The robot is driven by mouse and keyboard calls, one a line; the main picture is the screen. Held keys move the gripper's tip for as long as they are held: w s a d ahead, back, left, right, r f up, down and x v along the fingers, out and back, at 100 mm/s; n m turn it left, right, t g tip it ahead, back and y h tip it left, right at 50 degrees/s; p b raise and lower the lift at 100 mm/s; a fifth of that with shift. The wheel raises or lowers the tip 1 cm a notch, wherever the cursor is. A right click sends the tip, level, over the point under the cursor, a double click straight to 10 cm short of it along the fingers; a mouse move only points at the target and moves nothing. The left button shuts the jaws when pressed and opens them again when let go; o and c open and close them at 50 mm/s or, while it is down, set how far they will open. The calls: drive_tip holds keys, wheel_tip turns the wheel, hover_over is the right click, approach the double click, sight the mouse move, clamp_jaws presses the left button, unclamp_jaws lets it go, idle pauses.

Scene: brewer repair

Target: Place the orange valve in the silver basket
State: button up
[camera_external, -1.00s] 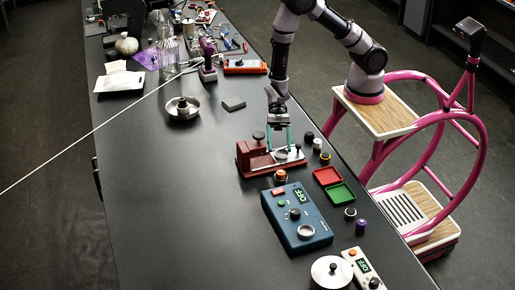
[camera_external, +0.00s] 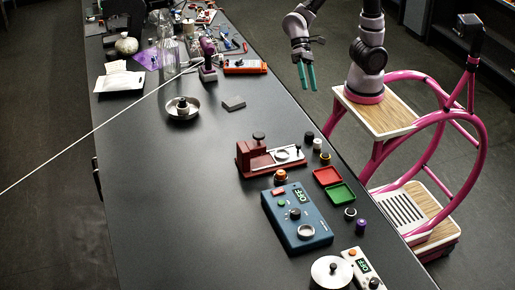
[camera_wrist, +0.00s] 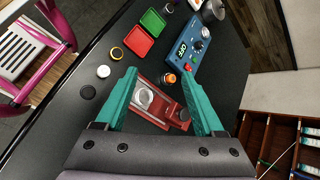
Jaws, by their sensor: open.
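A small orange-topped part, which looks like the orange valve (camera_external: 281,175), stands on the black table between the red press and the blue box; it also shows in the wrist view (camera_wrist: 170,79). A round silver dish (camera_external: 175,115), possibly the silver basket, sits farther up the table with a small dark-topped part in it. A silver ring-like cup (camera_wrist: 145,97) lies on the red press, so I cannot tell which is the basket. My gripper (camera_external: 308,78) is open and empty, raised beyond the table's right edge; its teal fingers show in the wrist view (camera_wrist: 160,76).
The red press (camera_external: 256,158) and blue control box (camera_external: 290,205) stand near the right edge. Red and green trays (camera_external: 341,193) and several small caps lie beside them. A grey block (camera_external: 234,103) lies near the dish. The table's left middle is clear.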

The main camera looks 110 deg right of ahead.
drive_tip(key=s+d+r+n+t+h, duration=0.6)
drive_tip(key=s+d+r+h, duration=0.1)
drive_tip(key=s+d+r, duration=0.3)
drive_tip(key=shift+d+r, duration=0.85)
drive_tip(key=shift+d, duration=0.1)
